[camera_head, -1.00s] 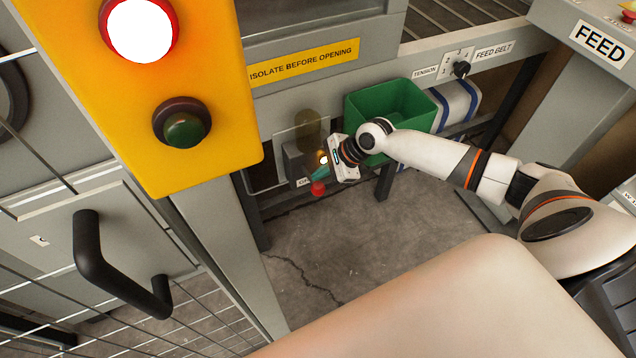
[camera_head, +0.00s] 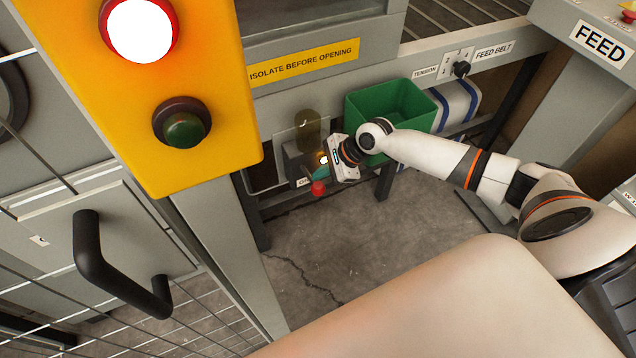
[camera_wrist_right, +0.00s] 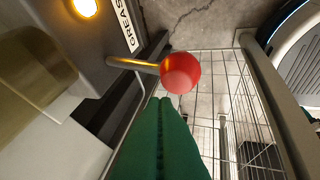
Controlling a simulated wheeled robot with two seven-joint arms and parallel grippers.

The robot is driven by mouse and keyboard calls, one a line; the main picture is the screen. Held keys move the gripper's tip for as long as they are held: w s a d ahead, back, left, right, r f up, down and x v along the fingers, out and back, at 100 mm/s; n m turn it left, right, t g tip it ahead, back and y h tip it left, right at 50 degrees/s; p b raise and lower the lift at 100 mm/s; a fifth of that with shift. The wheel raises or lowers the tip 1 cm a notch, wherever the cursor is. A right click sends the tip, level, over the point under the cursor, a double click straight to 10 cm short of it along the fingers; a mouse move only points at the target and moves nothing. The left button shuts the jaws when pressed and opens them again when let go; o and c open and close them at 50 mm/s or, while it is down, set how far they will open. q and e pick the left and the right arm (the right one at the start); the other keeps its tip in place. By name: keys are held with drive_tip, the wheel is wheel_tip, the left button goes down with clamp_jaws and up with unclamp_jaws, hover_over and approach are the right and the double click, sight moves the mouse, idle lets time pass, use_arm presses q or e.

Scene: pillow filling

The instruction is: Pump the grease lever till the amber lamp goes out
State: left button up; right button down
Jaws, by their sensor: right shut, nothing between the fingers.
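The grease lever is a short metal rod (camera_wrist_right: 140,65) with a red ball knob (camera_wrist_right: 180,72), standing out from a dark housing marked "GREAS…" in the right wrist view. The knob also shows low on the machine in the head view (camera_head: 318,188). The amber lamp (camera_wrist_right: 85,8) is lit on that housing; it shows bright in the head view too (camera_head: 323,160). My right gripper (camera_head: 319,174) is shut and empty. Its green fingertips (camera_wrist_right: 166,101) are close beside the knob; I cannot tell whether they touch it. My left gripper is not in view.
A cloudy brownish cylinder (camera_wrist_right: 30,75) stands beside the lamp. A green bin (camera_head: 392,112) is behind my right forearm. A yellow button panel (camera_head: 215,60) and a black handle (camera_head: 90,250) are at the left. Cracked bare floor (camera_head: 330,240) lies below the lever.

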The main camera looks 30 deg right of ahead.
sight(323, 191)
drive_tip(key=shift+s+f+p, duration=0.15)
drive_tip(key=shift+f+p, duration=0.2)
drive_tip(key=shift+p, duration=0.1)
drive_tip(key=shift+s+f+b, duration=0.2)
drive_tip(key=shift+s+f, duration=0.05)
drive_tip(key=shift+f, duration=0.65)
drive_tip(key=shift+s+f+b, duration=0.2)
drive_tip(key=shift+f, duration=0.7)
drive_tip(key=shift+s+f+b, duration=0.2)
drive_tip(key=shift+s+f, duration=0.05)
drive_tip(key=shift+f, duration=0.65)
idle(2.1)
drive_tip(key=shift+r, duration=0.15)
idle(0.4)
drive_tip(key=shift+w+r+p, duration=0.3)
drive_tip(key=shift+r+p, duration=0.65)
drive_tip(key=shift+p, duration=0.2)
drive_tip(key=shift+w+r+p, duration=0.25)
drive_tip(key=shift+r+p, duration=0.75)
drive_tip(key=shift+p, duration=0.15)
drive_tip(key=shift+w+r+p, duration=0.3)
drive_tip(key=shift+r+p, duration=0.65)
drive_tip(key=shift+p, duration=0.2)
drive_tip(key=r+p, duration=0.2)
drive_tip(key=w+r+p, duration=0.1)
drive_tip(key=r+p, duration=0.2)
drive_tip(key=shift+w, duration=0.15)
